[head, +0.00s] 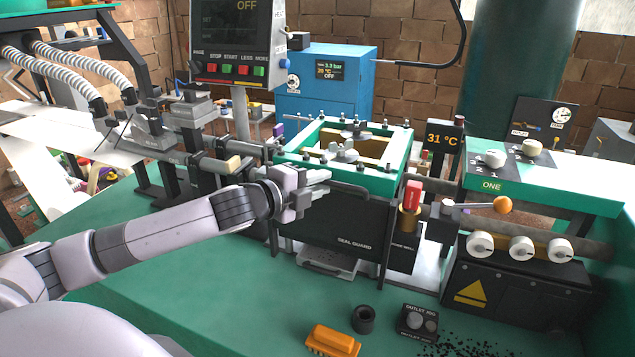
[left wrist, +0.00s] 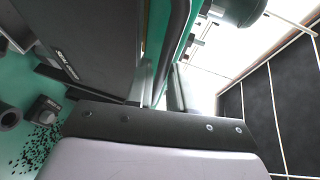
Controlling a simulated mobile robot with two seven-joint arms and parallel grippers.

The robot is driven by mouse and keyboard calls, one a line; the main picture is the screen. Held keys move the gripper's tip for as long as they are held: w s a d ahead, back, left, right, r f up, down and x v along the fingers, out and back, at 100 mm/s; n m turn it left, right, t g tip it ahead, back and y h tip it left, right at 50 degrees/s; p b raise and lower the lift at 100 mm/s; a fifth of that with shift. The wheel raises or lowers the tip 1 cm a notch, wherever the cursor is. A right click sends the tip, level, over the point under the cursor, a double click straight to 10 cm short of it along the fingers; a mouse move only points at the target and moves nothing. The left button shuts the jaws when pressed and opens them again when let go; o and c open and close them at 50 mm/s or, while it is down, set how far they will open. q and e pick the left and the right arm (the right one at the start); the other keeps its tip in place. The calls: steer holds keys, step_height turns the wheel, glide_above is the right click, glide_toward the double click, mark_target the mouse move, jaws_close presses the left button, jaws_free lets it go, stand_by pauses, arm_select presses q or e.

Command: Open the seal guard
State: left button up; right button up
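The seal guard (head: 350,226) is a dark upright panel with its name in pale letters, on the front of the green-topped press frame. Its lettered dark face also shows at the left of the left wrist view (left wrist: 95,50). A dark bar handle (head: 352,189) runs across its upper part. My left gripper (head: 318,187) is at the left end of this handle, in front of the panel. The finger gap is too small and overlapped to tell whether it grips the bar. The guard looks down, covering the front. My right gripper is not in view.
A lever with an orange knob (head: 503,204) and a red-topped brass fitting (head: 411,205) stand right of the guard. An orange brush (head: 333,341), a black ring (head: 363,319) and an outlet box (head: 417,321) lie in front.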

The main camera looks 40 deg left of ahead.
arm_select(q)
jaws_close()
step_height(320, 180, down, 7)
steer(key=b, duration=0.3)
steer(key=shift+f+b, duration=0.2)
steer(key=shift+b, duration=0.2)
steer(key=shift+s, duration=0.1)
jaws_free()
steer(key=shift+f, duration=0.1)
steer(key=shift+s, duration=0.15)
steer(key=b, duration=0.1)
glide_toward(327, 211)
steer(key=shift+a, duration=0.1)
